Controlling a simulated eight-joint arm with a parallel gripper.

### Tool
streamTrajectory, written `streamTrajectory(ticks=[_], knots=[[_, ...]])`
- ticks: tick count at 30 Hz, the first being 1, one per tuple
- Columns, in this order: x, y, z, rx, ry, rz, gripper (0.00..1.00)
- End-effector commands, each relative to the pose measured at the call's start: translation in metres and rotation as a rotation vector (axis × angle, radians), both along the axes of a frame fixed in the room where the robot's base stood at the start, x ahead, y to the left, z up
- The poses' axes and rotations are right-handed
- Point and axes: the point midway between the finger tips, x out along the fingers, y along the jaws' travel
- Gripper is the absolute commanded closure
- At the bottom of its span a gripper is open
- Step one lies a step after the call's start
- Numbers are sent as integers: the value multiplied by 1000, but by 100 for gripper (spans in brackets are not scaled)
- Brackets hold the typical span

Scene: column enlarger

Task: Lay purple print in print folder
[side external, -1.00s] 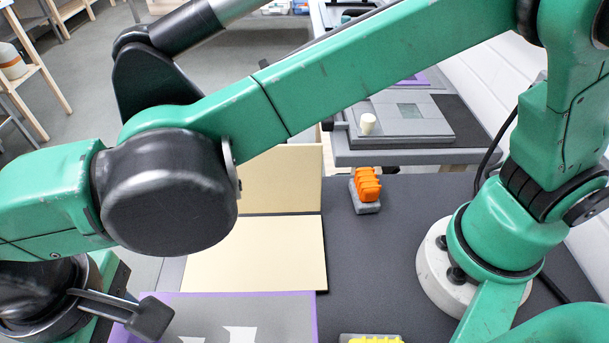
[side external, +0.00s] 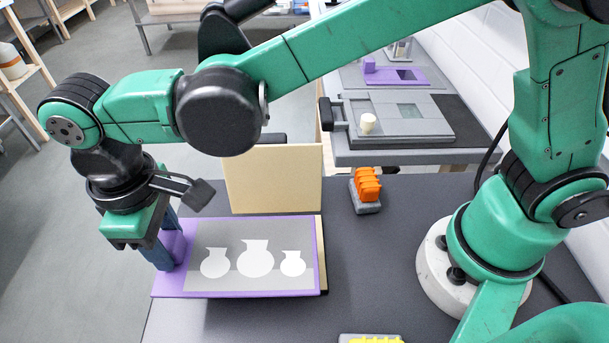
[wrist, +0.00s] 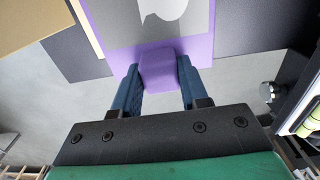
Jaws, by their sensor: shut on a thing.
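The purple print (side external: 252,292) is a flat sheet with a purple border and a grey picture of three white jug shapes. My gripper (side external: 166,254) is shut on the purple tab at its left end; in the wrist view the blue fingers (wrist: 160,80) sit on both sides of the purple block on the print (wrist: 205,50). The print is level and appears held above the folder and bench; the exact gap cannot be told. The cream print folder (side external: 273,180) stands open, its back leaf upright behind the print. Its lower leaf is mostly hidden under the print, with a strip showing at the right.
An orange ribbed piece on a grey base (side external: 367,190) stands right of the folder. A yellow piece (side external: 370,339) is at the front edge of the view. A grey unit with a cream knob (side external: 368,123) is behind. The dark bench (side external: 370,260) is clear between folder and my base.

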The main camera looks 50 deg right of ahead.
Motion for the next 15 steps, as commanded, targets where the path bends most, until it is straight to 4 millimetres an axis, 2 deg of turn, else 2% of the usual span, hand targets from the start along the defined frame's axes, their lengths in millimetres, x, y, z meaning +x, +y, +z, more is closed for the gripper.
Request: streamTrajectory(ticks=[1,3,6,15], knots=[[9,-14,-4,0,0,-8,100],[16,-27,-8,0,0,-4,100],[21,-37,-11,0,0,0,100],[21,-39,-11,0,0,3,100]])
